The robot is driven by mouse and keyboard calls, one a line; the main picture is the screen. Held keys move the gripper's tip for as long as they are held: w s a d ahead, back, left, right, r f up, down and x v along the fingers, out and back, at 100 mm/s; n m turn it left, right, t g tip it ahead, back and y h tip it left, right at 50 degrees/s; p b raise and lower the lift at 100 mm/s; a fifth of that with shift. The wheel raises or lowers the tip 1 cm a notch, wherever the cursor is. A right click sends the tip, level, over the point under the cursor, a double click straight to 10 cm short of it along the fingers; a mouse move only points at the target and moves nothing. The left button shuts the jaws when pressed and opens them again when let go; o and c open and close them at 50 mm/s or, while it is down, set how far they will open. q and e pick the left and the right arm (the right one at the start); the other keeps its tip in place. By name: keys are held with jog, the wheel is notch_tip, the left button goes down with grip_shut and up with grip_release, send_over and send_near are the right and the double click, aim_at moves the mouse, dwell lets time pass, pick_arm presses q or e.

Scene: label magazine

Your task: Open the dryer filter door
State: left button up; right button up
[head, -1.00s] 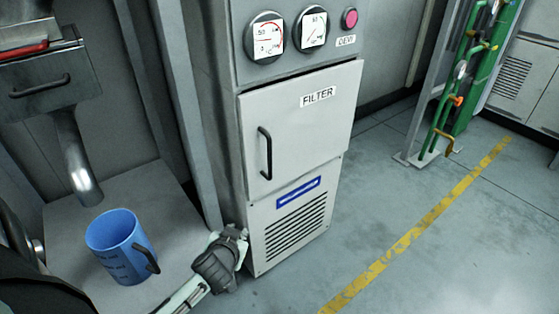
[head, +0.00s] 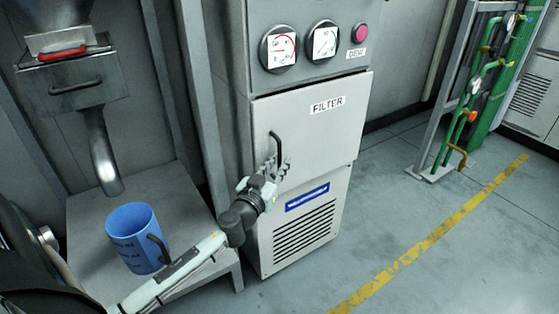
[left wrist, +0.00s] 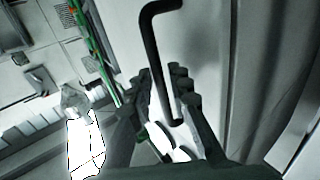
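The filter door (head: 315,125) is a light grey panel labelled FILTER on the front of the grey dryer cabinet, and it looks closed. Its black upright bar handle (head: 274,146) is near the door's left edge. My left gripper (head: 275,165) is at the lower part of this handle, with its fingers apart. In the left wrist view the handle (left wrist: 160,50) runs down between the two dark fingers of the left gripper (left wrist: 161,85). I cannot tell whether either finger touches it. My right gripper is not in view.
A blue mug (head: 131,240) stands on a grey bench (head: 85,215) at left, below a metal spout (head: 105,165). Gauges (head: 280,47) and a pink button (head: 361,33) sit above the door. Floor (head: 400,215) in front and to the right is clear.

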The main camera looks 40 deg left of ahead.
pick_arm(q)
jog(key=shift+w, duration=0.25)
jog(key=shift+c, duration=0.2)
grip_shut()
jog(key=shift+d, duration=0.1)
